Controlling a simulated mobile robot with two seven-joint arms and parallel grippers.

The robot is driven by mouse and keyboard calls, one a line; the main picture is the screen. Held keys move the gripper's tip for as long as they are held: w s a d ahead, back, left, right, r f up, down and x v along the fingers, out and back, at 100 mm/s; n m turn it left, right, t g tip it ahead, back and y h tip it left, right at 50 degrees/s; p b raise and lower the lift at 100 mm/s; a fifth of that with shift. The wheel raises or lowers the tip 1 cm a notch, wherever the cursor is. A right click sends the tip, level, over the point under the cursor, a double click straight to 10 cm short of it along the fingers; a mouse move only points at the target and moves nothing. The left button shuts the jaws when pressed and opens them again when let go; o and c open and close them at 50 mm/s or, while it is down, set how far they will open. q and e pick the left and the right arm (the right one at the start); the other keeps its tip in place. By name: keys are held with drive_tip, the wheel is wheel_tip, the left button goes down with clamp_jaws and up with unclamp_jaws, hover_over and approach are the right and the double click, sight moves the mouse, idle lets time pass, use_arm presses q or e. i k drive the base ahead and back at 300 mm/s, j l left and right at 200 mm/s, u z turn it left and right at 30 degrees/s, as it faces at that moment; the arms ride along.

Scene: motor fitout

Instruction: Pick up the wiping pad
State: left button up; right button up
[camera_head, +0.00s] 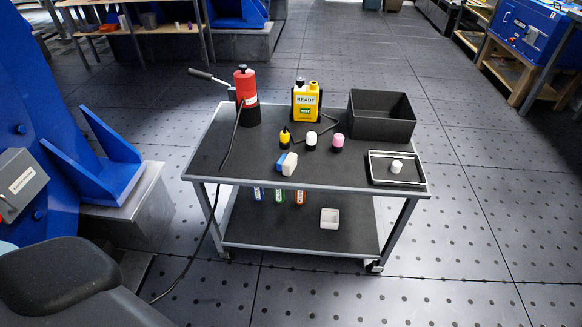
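A small blue and white block (288,164), which looks like the wiping pad, lies on the dark top of the cart (240,165), near its front edge and left of centre. Its white part faces front right and its blue part is at the left. Nothing covers it. Neither of my grippers shows in the head view.
On the cart stand a red cylinder tool (246,97) with a trailing cable, a yellow device (306,104), an open black bin (382,119), several small capped bottles and a tray (374,168) holding a white cap. Blue machinery (110,150) stands left. Open floor lies right.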

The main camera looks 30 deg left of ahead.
sight(286, 165)
drive_tip(key=i+l, duration=1.15)
drive_tip(key=u, duration=1.4)
